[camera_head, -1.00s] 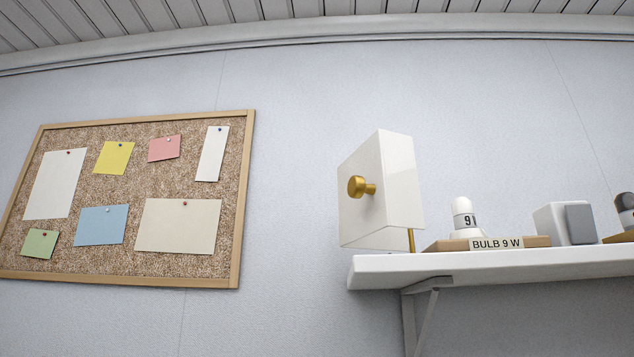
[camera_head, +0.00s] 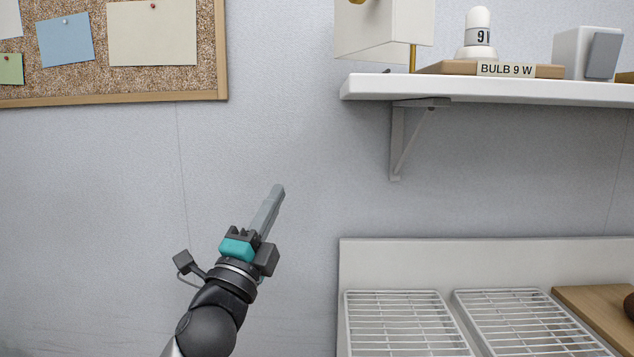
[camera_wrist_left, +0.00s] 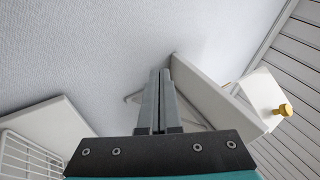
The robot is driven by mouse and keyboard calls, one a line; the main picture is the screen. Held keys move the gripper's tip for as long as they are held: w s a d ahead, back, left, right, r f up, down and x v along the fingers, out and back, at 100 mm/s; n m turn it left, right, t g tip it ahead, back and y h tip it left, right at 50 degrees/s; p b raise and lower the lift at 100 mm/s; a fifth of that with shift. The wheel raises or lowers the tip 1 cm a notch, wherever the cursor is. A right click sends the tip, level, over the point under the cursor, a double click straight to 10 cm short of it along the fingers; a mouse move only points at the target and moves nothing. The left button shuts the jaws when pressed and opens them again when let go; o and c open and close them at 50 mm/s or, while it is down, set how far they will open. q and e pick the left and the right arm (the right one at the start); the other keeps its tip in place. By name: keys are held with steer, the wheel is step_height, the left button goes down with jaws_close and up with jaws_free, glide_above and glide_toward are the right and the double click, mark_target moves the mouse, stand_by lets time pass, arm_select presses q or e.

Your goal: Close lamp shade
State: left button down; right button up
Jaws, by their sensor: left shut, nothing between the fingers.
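The white lamp shade (camera_head: 378,28) shows at the top edge of the head view, above the left end of the wall shelf; its upper part is cut off. Its brass knob is just at the picture's edge. In the left wrist view the shade (camera_wrist_left: 258,98) and its brass knob (camera_wrist_left: 284,109) show at the right, beyond the shelf. My left gripper (camera_head: 277,192) is shut and empty, pointing up in front of the wall, below and left of the shelf. Its closed fingers also show in the left wrist view (camera_wrist_left: 158,75). My right gripper is not in view.
The white shelf (camera_head: 470,88) on its bracket (camera_head: 397,140) carries a bulb (camera_head: 478,35) on a labelled wooden base and a grey-white block (camera_head: 590,52). A cork board (camera_head: 150,83) hangs at upper left. Wire racks (camera_head: 405,325) lie lower right. Bare wall lies between.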

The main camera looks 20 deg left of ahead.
arm_select(q)
steer(key=s+d+r+m+g+h, duration=0.1)
steer(key=s+d+r+m+h, duration=0.1)
steer(key=r+m+h, duration=0.7)
steer(key=s+d+r+m+g+h, duration=0.1)
steer(key=s+d+r+m+h, duration=0.1)
steer(key=r+m+h, duration=0.7)
steer(key=m+g+h, duration=0.4)
steer(key=m+g, duration=0.7)
steer(key=m, duration=0.7)
glide_toward(366, 4)
steer(key=a, duration=0.1)
steer(key=s+a+r+m+y, duration=0.3)
steer(key=a+r+m+y, duration=0.2)
steer(key=a+m+y, duration=0.25)
steer(key=shift+m, duration=0.35)
steer(key=shift+w+d+r+p, duration=0.1)
steer(key=shift+w+d+p, duration=0.5)
steer(key=shift+d, duration=1.25)
steer(key=shift+w+d+r+p, duration=0.1)
steer(key=shift+w+d+p, duration=0.45)
steer(key=shift+d, duration=1.3)
steer(key=shift+w+d+r+p, duration=0.1)
steer(key=shift+w+d+p, duration=0.5)
steer(key=shift+d, duration=1.25)
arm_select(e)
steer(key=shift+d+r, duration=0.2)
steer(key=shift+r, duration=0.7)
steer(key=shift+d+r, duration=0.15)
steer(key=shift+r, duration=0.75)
